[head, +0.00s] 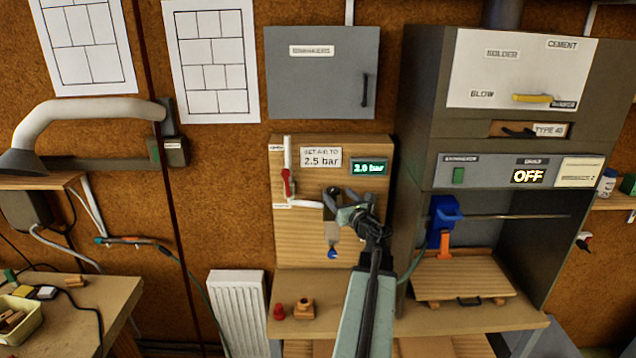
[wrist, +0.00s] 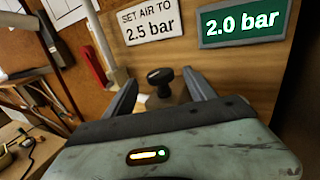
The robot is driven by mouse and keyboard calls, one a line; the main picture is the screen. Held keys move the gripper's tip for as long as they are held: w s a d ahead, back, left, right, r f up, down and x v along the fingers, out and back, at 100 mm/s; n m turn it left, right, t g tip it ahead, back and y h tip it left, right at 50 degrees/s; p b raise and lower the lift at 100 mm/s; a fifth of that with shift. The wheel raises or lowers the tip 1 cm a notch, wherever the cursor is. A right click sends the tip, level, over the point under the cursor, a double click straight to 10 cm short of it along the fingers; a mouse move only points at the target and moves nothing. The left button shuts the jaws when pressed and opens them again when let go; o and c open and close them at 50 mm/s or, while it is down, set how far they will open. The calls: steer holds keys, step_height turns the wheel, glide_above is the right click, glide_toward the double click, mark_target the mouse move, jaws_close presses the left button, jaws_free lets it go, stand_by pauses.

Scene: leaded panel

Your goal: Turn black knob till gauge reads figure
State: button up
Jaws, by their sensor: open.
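The black knob (wrist: 160,79) stands out from the wooden board in the wrist view, between and beyond the two fingers of my gripper (wrist: 162,92). My gripper is open, and I see no finger touching the knob. In the head view my gripper (head: 347,200) is in front of the board and hides the knob. The gauge (wrist: 242,23) is a green display reading 2.0 bar; it also shows in the head view (head: 369,168). A white sign (wrist: 150,23) left of it says "SET AIR TO 2.5 bar".
A red-handled valve (head: 287,182) on a white pipe is left of the knob. A grey cabinet (head: 322,75) hangs above the board. A grey hood (head: 420,120) stands close at the right. A red object (head: 279,312) and a wooden piece (head: 304,309) lie on the bench below.

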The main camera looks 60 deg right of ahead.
steer(key=shift+w+d+r, duration=0.1)
steer(key=shift+w+d, duration=0.1)
steer(key=shift+w, duration=0.1)
steer(key=x, duration=0.7)
steer(key=shift+w, duration=0.2)
steer(key=shift+s, duration=0.1)
steer(key=c, duration=1.4)
